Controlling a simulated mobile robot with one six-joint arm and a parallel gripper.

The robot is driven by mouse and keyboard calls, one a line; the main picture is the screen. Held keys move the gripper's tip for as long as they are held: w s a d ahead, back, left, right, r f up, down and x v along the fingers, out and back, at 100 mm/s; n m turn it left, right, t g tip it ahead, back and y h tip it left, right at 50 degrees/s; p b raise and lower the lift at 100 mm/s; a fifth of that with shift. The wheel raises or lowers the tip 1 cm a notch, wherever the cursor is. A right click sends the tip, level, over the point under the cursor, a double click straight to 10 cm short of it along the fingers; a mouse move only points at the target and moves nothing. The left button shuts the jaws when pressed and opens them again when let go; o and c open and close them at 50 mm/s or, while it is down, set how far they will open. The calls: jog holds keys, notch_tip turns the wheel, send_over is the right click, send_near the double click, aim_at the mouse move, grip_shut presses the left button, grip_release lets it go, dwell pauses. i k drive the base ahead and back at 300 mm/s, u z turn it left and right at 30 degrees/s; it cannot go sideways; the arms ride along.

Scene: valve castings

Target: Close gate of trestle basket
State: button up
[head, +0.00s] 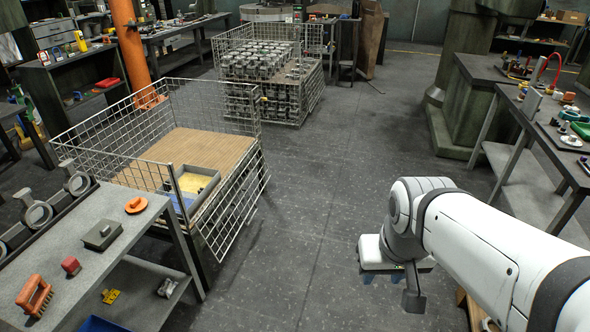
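The near wire basket (92,133) stands left of centre, with mesh walls and a brown slatted floor. A mesh gate panel (236,207) hangs folded down along its right side, below floor level, so that side is open above. A tray (207,171) with yellow and blue areas sits at the basket's near corner. My gripper (398,277) is at the lower right, over the floor and well apart from the gate. Its fingers are partly hidden and their opening cannot be made out. I see nothing held in it.
A second wire basket (314,89), filled with grey castings, stands behind. A grey trestle table (75,247) with a brush, a red block and rings is at the near left. A workbench (541,121) runs along the right. The floor (310,190) between is clear.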

aim_at(246, 225)
jog(key=z, duration=0.85)
jog(key=i, duration=4.4)
jog(key=u, duration=3.85)
